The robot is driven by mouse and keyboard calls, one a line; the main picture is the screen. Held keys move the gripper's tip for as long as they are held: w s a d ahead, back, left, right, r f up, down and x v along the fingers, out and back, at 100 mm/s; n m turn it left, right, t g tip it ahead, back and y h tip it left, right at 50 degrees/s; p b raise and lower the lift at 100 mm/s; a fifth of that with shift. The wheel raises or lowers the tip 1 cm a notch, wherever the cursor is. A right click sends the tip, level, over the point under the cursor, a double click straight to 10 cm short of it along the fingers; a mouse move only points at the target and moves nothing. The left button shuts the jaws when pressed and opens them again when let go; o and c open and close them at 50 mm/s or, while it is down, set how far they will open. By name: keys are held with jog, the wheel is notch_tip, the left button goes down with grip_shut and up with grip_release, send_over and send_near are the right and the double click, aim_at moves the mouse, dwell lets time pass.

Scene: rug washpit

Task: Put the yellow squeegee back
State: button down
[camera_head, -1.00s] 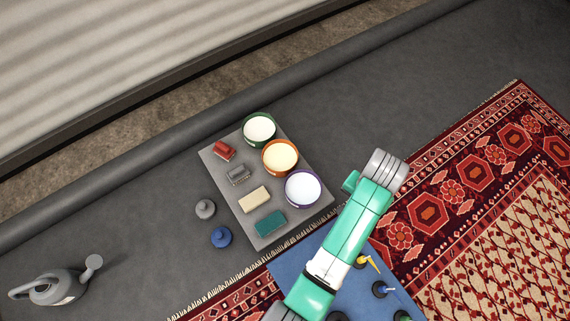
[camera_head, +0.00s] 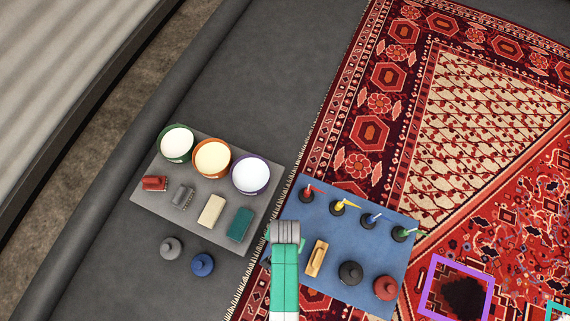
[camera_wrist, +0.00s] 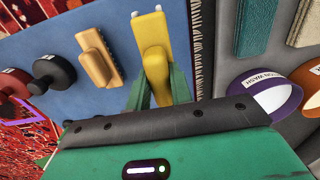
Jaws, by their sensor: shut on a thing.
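In the head view the wrist covers the squeegee and most of the fingers, at the left edge of the blue mat (camera_head: 325,213). A wooden brush (camera_head: 317,258) lies on the mat just right of my wrist; the wrist view shows it too (camera_wrist: 98,58).
Right of the brush stand a black knobbed piece (camera_head: 350,272) and a red one (camera_head: 386,287). Several black bases with coloured tops line the mat's far edge. A grey tray (camera_head: 150,200) holds tubs, including a purple-rimmed one (camera_head: 250,174). A purple frame (camera_head: 487,295) lies on the rug.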

notch_tip(320, 180, down, 8)
jog(key=b, duration=0.3)
jog(key=shift+r, duration=0.25)
jog(key=shift+f+b, duration=0.2)
jog(key=shift+b, duration=0.15)
jog(key=c, duration=1.3)
grip_release()
jog(key=shift+o, duration=0.2)
notch_tip(320, 180, up, 12)
jog(key=p, duration=0.7)
jog(key=shift+r, duration=0.25)
